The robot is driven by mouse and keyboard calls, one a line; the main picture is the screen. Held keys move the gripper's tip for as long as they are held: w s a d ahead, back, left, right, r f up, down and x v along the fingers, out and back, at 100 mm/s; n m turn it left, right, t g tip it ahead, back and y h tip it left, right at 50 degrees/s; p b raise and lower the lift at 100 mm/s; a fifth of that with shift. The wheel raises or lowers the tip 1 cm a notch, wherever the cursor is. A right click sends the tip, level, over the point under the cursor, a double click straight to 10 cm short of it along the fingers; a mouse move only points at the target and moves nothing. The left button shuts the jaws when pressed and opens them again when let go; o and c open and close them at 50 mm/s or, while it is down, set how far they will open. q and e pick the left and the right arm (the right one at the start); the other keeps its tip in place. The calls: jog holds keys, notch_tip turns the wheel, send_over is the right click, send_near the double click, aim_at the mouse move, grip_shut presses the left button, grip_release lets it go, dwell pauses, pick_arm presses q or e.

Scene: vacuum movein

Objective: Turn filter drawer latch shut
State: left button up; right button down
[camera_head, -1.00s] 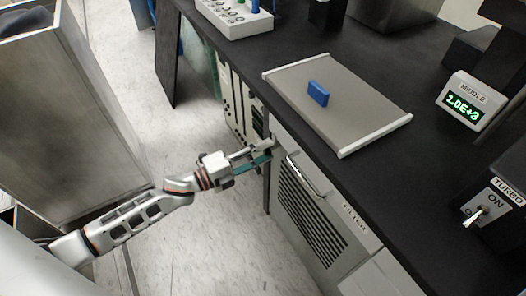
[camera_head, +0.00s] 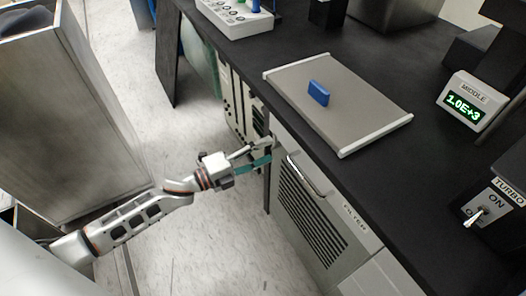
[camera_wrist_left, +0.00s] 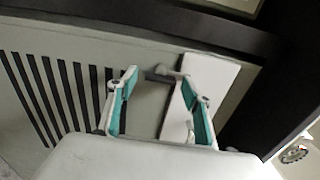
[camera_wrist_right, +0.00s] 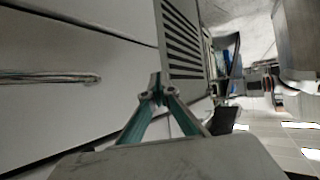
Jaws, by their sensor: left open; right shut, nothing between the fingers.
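The filter drawer (camera_head: 345,240) is a grey front with a dark grille (camera_head: 308,222), a metal handle (camera_head: 305,176) and a FILTER label, under the black counter. My left gripper (camera_head: 266,151) is open at the drawer's upper left edge. In the left wrist view its teal-padded fingers (camera_wrist_left: 158,79) are spread on both sides of a small dark bar (camera_wrist_left: 158,77) beside a white plate (camera_wrist_left: 206,72). The bar may be the latch; I cannot tell its turn or any contact. My right gripper (camera_wrist_right: 157,88) is shut and empty, out of the head view, apart from the cabinet fronts.
A grey panel with a blue block (camera_head: 318,93) lies on the counter (camera_head: 400,200). A gauge (camera_head: 468,103) and a TURBO switch box (camera_head: 492,205) stand at right. A large metal box (camera_head: 65,110) stands left. The floor (camera_head: 190,245) between is clear.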

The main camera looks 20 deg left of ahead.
pick_arm(q)
jog(key=v, duration=1.2)
dwell(0.3)
